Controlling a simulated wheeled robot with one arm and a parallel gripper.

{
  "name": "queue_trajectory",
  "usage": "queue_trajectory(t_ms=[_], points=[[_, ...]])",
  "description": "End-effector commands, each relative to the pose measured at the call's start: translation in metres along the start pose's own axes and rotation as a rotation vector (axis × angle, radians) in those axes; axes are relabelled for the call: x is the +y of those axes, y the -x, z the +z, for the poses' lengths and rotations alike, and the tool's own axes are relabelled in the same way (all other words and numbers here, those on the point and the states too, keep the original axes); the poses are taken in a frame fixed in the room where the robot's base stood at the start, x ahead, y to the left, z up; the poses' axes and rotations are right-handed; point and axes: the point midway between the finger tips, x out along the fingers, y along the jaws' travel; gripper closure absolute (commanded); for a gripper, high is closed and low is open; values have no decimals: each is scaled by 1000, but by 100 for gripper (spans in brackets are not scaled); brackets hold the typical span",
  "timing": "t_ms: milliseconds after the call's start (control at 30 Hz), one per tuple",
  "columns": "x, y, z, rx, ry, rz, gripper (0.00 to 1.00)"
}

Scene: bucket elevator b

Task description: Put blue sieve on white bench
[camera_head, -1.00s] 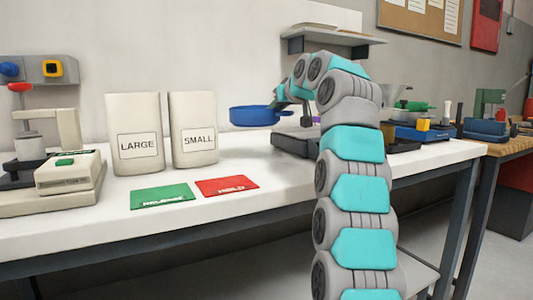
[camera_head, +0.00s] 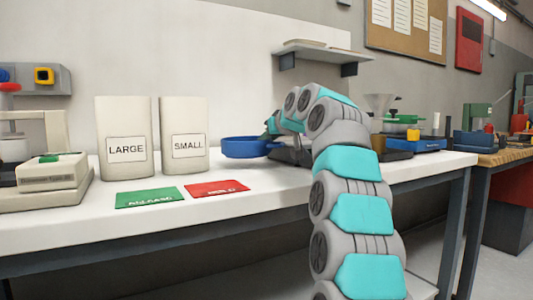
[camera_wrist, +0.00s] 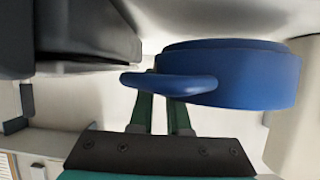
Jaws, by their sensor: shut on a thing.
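The blue sieve (camera_head: 247,147) is a round, shallow pan with a short handle. It is low at the white bench (camera_head: 240,205), right of the SMALL container; I cannot tell whether it touches the bench. My gripper (camera_wrist: 165,95) is shut on its handle, and the sieve's blue side wall (camera_wrist: 245,75) fills the upper right of the wrist view. In the head view my gripper (camera_head: 272,126) is partly hidden by my arm.
Two white containers, LARGE (camera_head: 126,148) and SMALL (camera_head: 188,145), stand left of the sieve. A green card (camera_head: 150,198) and a red card (camera_head: 217,188) lie in front. A dark device (camera_head: 290,155) is close on the right. The bench front is clear.

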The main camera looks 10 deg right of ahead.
Motion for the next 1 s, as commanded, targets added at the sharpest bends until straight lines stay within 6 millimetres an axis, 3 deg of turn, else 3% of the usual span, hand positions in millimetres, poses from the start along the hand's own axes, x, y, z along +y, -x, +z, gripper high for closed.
queue_trajectory(t_ms=[367, 633, 667, 700, 900, 1000], points=[[0, -11, 28, -4, -1, -1, 100], [0, -12, 29, -1, 0, 0, 100], [0, -12, 29, -2, 0, 0, 83], [0, -12, 29, -1, 0, 0, 79], [0, -12, 29, -1, 0, 0, 56], [0, -11, 29, -1, 0, 0, 55]])
